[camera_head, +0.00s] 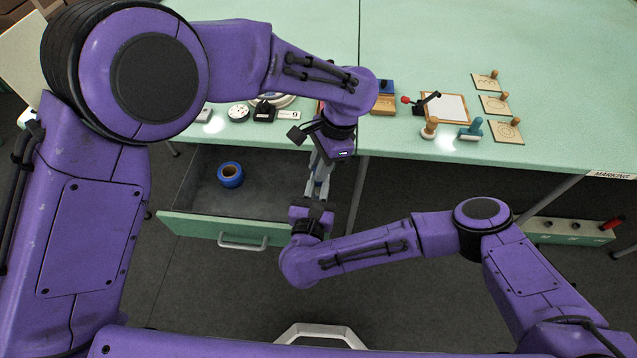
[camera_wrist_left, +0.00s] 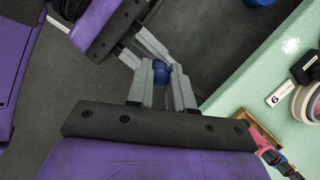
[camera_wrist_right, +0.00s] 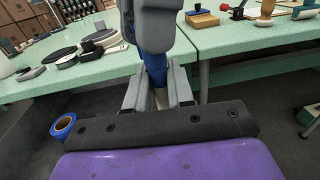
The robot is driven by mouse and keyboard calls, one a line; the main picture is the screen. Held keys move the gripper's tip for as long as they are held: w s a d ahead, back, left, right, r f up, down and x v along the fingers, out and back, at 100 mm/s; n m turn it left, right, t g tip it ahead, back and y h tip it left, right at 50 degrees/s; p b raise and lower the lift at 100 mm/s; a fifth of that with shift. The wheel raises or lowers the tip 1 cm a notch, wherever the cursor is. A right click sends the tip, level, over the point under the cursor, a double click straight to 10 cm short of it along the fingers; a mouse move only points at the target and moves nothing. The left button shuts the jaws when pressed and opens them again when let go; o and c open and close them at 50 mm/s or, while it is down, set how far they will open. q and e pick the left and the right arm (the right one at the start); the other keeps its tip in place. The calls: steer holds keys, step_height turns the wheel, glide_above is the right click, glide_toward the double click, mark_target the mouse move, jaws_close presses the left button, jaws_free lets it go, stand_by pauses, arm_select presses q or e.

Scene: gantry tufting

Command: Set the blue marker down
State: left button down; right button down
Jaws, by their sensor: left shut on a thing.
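The blue marker (camera_wrist_right: 155,68) shows upright in the right wrist view, blue above with a pale lower end. My left gripper (camera_head: 319,178) comes down from above and is shut on it; in the left wrist view the blue end (camera_wrist_left: 161,73) sits between its fingertips. My right gripper (camera_head: 314,192) is just below, pointing up at the left one. Its fingers stand on both sides of the marker's lower part in the right wrist view. I cannot tell whether they touch it. In the head view the grippers hide most of the marker.
An open drawer (camera_head: 243,222) holds a blue tape roll (camera_head: 230,175). The green table (camera_head: 440,55) above carries stamps, a clipboard (camera_head: 445,107) and small items along its front edge. A rack (camera_head: 565,233) with holes and a red marker (camera_head: 612,223) is at the lower right.

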arm_select(q)
steer(key=c, duration=0.9)
jaws_free()
steer(key=shift+d, duration=0.15)
